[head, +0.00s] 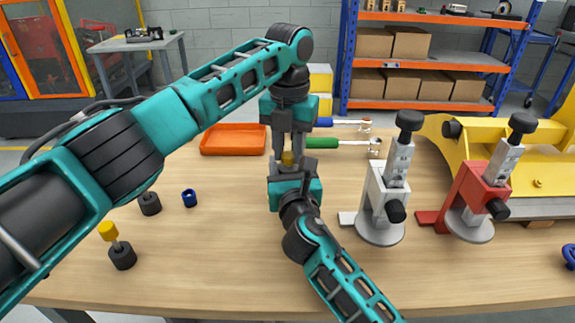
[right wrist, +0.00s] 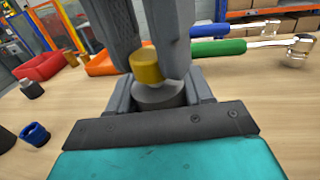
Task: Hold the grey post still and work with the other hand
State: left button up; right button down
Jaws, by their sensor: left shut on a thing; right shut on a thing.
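The grey post (right wrist: 158,96) is a short dark grey cylinder with a yellow cap (right wrist: 146,65) on top. My right gripper (right wrist: 160,105) is shut on the post from its near side, one finger at each side. My left gripper (head: 288,150) points down from above and is shut on the yellow cap, which also shows small between the grippers in the head view (head: 288,158). The post itself is mostly hidden there by my right gripper. Whether the cap is seated fully on the post cannot be told.
A similar dark post with a yellow top (head: 122,255), a dark cylinder (head: 149,204) and a blue ring (head: 189,198) stand at left. An orange tray (head: 232,140) and green-handled wrench (head: 335,143) lie behind. Grey (head: 380,228) and red (head: 468,227) fixtures stand at right. The front table is clear.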

pick_arm(q)
jog(key=m, duration=0.3)
jog(key=o, duration=0.9)
